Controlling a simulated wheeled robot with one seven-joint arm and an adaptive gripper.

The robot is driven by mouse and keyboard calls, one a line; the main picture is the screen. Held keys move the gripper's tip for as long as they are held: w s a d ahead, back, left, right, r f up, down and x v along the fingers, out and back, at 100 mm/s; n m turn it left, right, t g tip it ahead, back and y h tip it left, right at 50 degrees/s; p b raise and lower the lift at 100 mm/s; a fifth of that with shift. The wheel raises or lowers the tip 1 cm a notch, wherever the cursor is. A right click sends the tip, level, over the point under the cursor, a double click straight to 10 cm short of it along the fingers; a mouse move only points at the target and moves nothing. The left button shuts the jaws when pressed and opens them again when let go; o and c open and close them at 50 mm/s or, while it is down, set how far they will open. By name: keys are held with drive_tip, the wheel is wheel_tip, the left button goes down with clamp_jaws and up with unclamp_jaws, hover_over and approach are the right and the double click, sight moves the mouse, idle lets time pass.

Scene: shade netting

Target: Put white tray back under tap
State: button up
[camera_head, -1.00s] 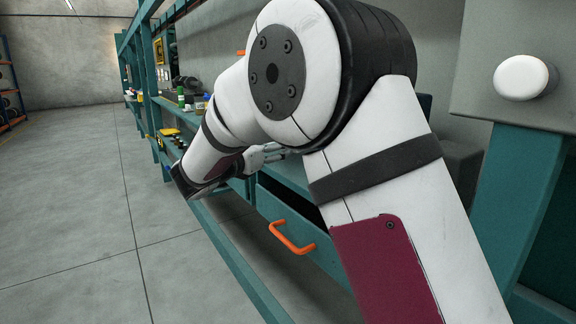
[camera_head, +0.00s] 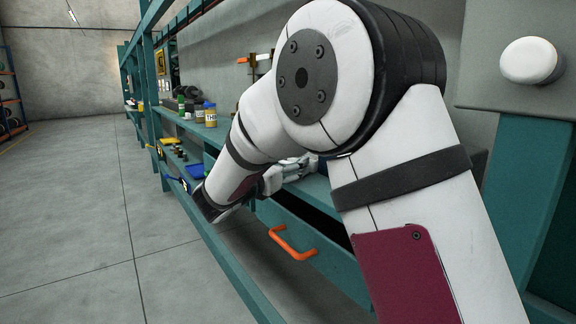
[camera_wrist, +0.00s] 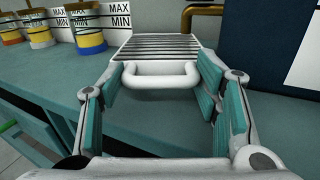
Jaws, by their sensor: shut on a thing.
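In the wrist view, the white tray (camera_wrist: 160,45) has a dark slatted grille on top and a white loop handle (camera_wrist: 160,78) facing me. My gripper (camera_wrist: 162,95) is shut on the handle, with teal pads at its two sides. The tray is at or just above a teal-grey surface; I cannot tell whether they touch. A brass-coloured pipe (camera_wrist: 202,9), perhaps the tap, shows behind the tray, at its right. In the head view my gripper (camera_head: 290,172) is partly hidden by my arm, and the tray cannot be made out.
Several paint-marked containers (camera_wrist: 90,38) stand left of the tray before MAX/MIN labels. A white-and-navy panel (camera_wrist: 300,55) is at the right. In the head view, an orange-handled drawer (camera_head: 318,236) sits below the bench. Open floor (camera_head: 70,215) lies left.

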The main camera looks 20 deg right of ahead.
drive_tip(key=o, duration=1.5)
drive_tip(key=shift+f, duration=0.1)
drive_tip(key=shift+r, duration=0.2)
drive_tip(key=p+v, duration=0.2)
drive_tip(key=v, duration=1)
drive_tip(key=shift+p, duration=0.4)
drive_tip(key=shift+a+f, duration=0.1)
drive_tip(key=shift+a, duration=0.05)
